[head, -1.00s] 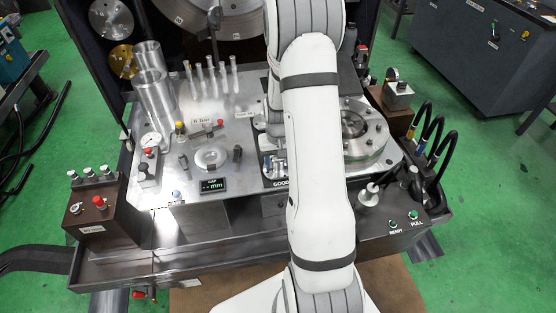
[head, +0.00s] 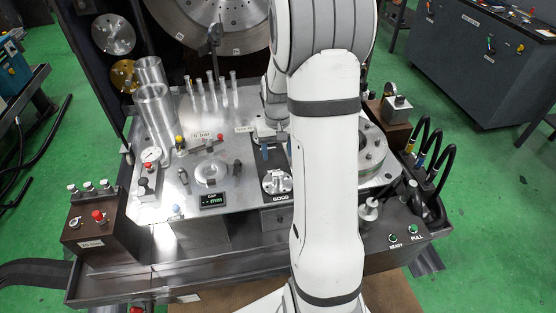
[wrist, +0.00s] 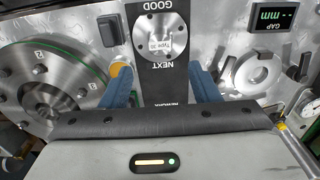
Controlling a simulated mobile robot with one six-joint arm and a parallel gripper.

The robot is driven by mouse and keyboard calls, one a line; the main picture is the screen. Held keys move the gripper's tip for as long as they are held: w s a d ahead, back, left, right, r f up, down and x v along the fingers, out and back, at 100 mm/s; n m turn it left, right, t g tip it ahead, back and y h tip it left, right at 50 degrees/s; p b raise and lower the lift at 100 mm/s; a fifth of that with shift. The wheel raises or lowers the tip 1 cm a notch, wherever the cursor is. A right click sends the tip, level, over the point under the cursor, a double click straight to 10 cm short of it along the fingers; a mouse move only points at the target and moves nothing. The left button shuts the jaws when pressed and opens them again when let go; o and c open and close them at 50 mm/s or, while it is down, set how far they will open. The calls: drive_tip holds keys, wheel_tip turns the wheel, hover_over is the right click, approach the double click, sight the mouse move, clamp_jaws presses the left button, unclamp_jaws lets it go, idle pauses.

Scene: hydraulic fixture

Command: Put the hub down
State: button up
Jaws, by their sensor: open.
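The hub, a silver round piece with a raised centre and small holes, lies flat on the black strip by the word GOOD in the head view (head: 276,182). The wrist view shows the hub (wrist: 161,36) face-on, with a small label at its centre. My gripper (wrist: 162,82) is open and empty, its two blue fingers spread wide over the strip. The hub is ahead of the fingertips and appears clear of them. In the head view my arm hides most of the gripper.
A round flanged fixture (wrist: 32,75) is left in the wrist view. A silver ring (wrist: 255,72) and the GAP display (wrist: 273,17) are right.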

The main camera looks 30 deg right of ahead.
drive_tip(key=s+a+r+n+t, duration=0.1)
drive_tip(key=s+a+r, duration=0.5)
drive_tip(key=s, duration=0.3)
drive_tip(key=s+a+r+n+t, duration=0.1)
drive_tip(key=s+a+r+n, duration=0.1)
drive_tip(key=s+a+r, duration=0.5)
drive_tip(key=s+a, duration=0.1)
drive_tip(key=s, duration=0.1)
drive_tip(key=shift+s+a+r, duration=0.3)
